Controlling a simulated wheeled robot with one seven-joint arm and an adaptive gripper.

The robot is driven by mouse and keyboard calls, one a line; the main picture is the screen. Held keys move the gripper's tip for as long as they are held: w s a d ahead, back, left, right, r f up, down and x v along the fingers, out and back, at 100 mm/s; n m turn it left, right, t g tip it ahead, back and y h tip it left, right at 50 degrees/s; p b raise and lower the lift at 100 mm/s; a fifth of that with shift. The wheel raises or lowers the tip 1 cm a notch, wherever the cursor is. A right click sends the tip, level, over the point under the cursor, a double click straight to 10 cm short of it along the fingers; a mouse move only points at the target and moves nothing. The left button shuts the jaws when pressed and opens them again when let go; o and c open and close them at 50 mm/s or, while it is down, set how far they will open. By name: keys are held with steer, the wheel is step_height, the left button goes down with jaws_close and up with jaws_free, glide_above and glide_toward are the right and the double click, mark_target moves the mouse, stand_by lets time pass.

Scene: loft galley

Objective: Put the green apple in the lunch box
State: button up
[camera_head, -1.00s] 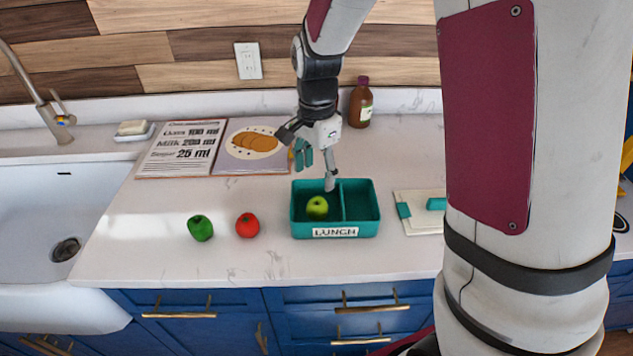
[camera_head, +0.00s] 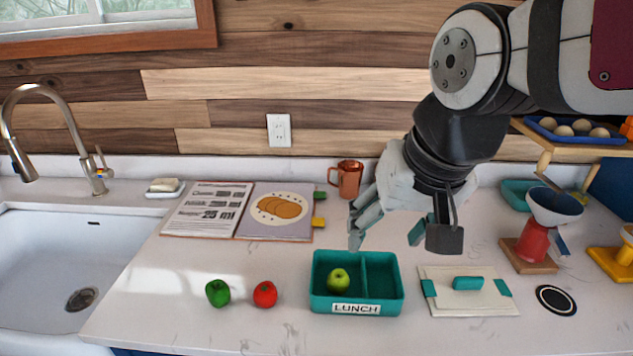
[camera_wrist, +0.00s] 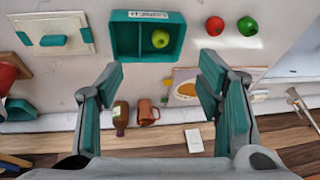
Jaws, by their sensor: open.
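The green apple (camera_head: 339,280) lies in the left compartment of the teal lunch box (camera_head: 316,296), which has a LUNCH label on its front. In the wrist view the apple (camera_wrist: 160,39) lies in the right compartment of the box (camera_wrist: 124,38) as seen there. My gripper (camera_head: 385,236) is open and empty, above the counter behind and to the right of the box in the head view. It touches neither apple nor box. Its two fingers (camera_wrist: 162,85) stand wide apart in the wrist view.
A green pepper (camera_head: 218,293) and a red tomato (camera_head: 265,294) lie left of the box. A white lid-like board (camera_head: 467,305) lies right of it. An open recipe book (camera_head: 238,236), a copper mug (camera_head: 346,178) and a red-based dripper (camera_head: 536,243) stand behind. The sink is at left.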

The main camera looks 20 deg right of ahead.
steer(key=s+n, duration=0.2)
steer(key=s, duration=0.1)
steer(key=s+n+t, duration=0.1)
steer(key=shift+s+d+r, duration=0.1)
steer(key=shift+s+r, duration=0.3)
